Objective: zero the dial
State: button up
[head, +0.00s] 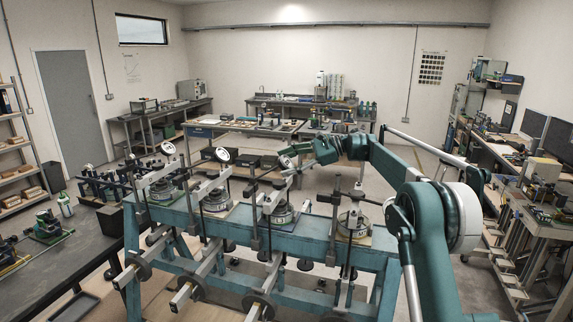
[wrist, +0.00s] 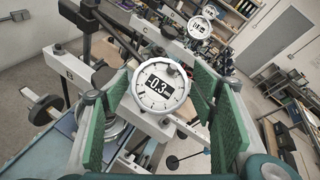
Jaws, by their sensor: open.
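A round white dial (wrist: 160,86) with a dark digital window fills the middle of the wrist view. Its window shows what looks like 0.3; I cannot surely read a sign. In the head view the dial (head: 286,162) is small, beside the end of my arm. My gripper (wrist: 165,110) is open, with one green-padded finger left and one right of the dial in the wrist view. I cannot tell whether either pad touches it. In the head view my gripper (head: 299,150) is at the dial, its fingers too small to make out.
A blue bench (head: 205,222) carries several lever frames with upright posts and hanging weights. Other dials stand on the left frames, one at the middle left (head: 222,154) and one further left (head: 168,148). A dark table (head: 70,262) is at the front left.

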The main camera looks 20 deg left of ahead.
jog(key=c, duration=0.9)
jog(key=shift+n, duration=0.5)
jog(key=n+g+h+p, duration=0.1)
jog(key=n+p, duration=0.1)
jog(key=n, duration=0.1)
jog(key=shift+r+n, duration=0.1)
jog(key=shift+n, duration=0.2)
jog(key=shift+n+g+h+p, duration=0.5)
jog(key=shift+n+h+p, duration=0.3)
jog(key=shift+n+p, duration=0.35)
